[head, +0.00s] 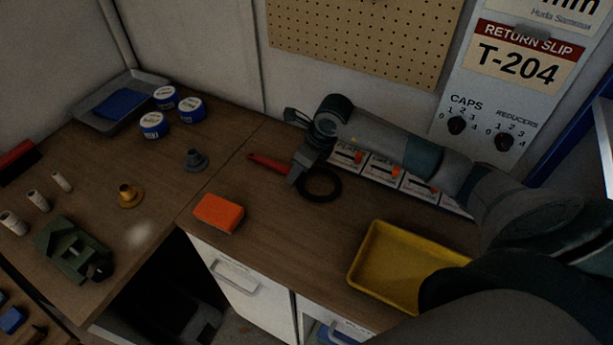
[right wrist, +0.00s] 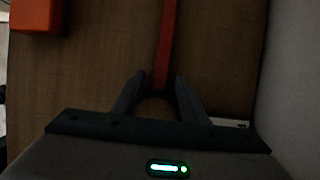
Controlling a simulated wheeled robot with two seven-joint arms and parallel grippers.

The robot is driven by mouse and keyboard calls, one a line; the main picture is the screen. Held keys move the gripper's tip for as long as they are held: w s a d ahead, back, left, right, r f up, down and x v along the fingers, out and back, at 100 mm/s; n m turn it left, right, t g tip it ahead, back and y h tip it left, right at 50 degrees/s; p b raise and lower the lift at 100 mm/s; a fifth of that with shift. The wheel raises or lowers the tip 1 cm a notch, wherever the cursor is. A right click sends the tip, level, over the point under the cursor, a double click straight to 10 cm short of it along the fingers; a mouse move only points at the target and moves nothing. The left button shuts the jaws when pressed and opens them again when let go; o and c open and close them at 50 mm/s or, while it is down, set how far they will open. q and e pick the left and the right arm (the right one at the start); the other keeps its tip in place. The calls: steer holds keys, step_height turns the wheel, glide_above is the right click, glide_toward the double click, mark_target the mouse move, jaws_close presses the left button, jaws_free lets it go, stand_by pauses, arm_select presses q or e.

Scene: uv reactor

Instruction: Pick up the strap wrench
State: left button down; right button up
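The strap wrench has a red handle (head: 267,163) and a black strap loop (head: 322,197), and it lies on the wooden worktop near the back wall. My right gripper (head: 295,178) is over the wrench where the handle meets the loop and hides that part. In the right wrist view the red handle (right wrist: 166,45) runs down between the two fingertips of my right gripper (right wrist: 158,80). My left gripper is not in view.
An orange block (head: 218,213) lies left of the gripper near the front edge. A yellow tray (head: 372,250) stands to the right. A row of labelled cards (head: 383,170) lies behind my right arm, below the pegboard (head: 365,40). A grey flanged part (head: 196,160) stands at left.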

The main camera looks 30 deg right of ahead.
stand_by(0.3)
jaws_close()
steer(key=shift+r, duration=0.15)
steer(key=shift+r+b, duration=0.55)
step_height(320, 180, up, 2)
steer(key=shift+r+b, duration=0.15)
steer(key=shift+b, duration=0.55)
steer(key=s+d+r+b, duration=0.5)
steer(key=s+d+r, duration=0.2)
steer(key=s+d, duration=0.1)
steer(key=shift+d+r, duration=0.2)
steer(key=shift+d, duration=0.1)
